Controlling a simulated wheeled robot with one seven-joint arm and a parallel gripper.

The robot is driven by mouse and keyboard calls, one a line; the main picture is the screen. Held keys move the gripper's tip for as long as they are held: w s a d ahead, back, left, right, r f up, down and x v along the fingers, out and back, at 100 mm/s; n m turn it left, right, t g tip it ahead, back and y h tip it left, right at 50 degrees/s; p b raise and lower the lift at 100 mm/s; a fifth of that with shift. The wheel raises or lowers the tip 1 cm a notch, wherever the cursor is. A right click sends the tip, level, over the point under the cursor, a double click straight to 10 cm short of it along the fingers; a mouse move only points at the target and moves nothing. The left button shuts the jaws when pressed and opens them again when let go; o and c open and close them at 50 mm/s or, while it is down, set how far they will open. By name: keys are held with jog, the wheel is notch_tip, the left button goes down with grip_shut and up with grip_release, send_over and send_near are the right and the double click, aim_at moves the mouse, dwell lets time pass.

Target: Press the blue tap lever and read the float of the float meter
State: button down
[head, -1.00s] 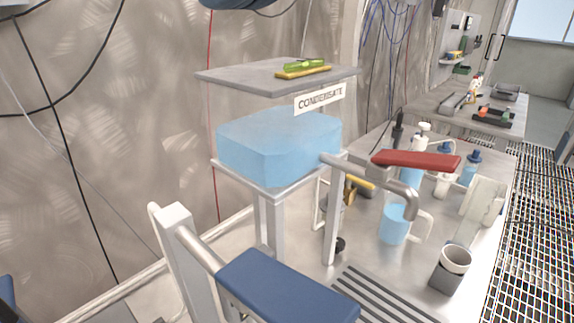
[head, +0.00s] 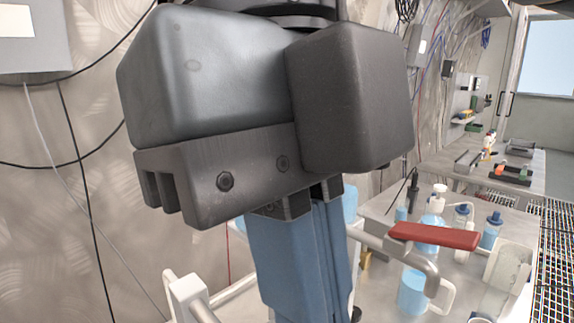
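My gripper (head: 308,290) fills the middle of the head view. Its dark grey body hangs above two long blue fingers that point down. The fingers look pressed together, with nothing seen between them; their tips run off the bottom edge. The blue tap lever is hidden behind the gripper or below the frame. The white tap post (head: 188,293) shows left of the fingers. I cannot make out a float meter.
A red-levered tap (head: 433,236) stands right of my gripper, over a jug of blue liquid (head: 412,292). Bottles (head: 491,231) crowd the bench behind. The condensate tank is mostly hidden. A grey box (head: 33,35) hangs at upper left.

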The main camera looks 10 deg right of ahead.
jog(key=shift+x, duration=1.95)
jog(key=b, duration=0.2)
jog(key=f+t+b, duration=0.1)
jog(key=b, duration=0.1)
jog(key=shift+s+d+f+y, duration=0.2)
jog(key=shift+s+f+y, duration=0.05)
jog(key=shift+y, duration=0.15)
jog(key=shift+s+d+f+b, duration=0.15)
jog(key=shift+s+f+b, duration=0.15)
jog(key=shift+b, duration=0.65)
jog(key=shift+r+p, duration=0.35)
jog(key=shift+p, duration=0.05)
jog(key=shift+r, duration=0.1)
jog(key=shift+r+p, duration=0.3)
jog(key=shift+r, duration=0.4)
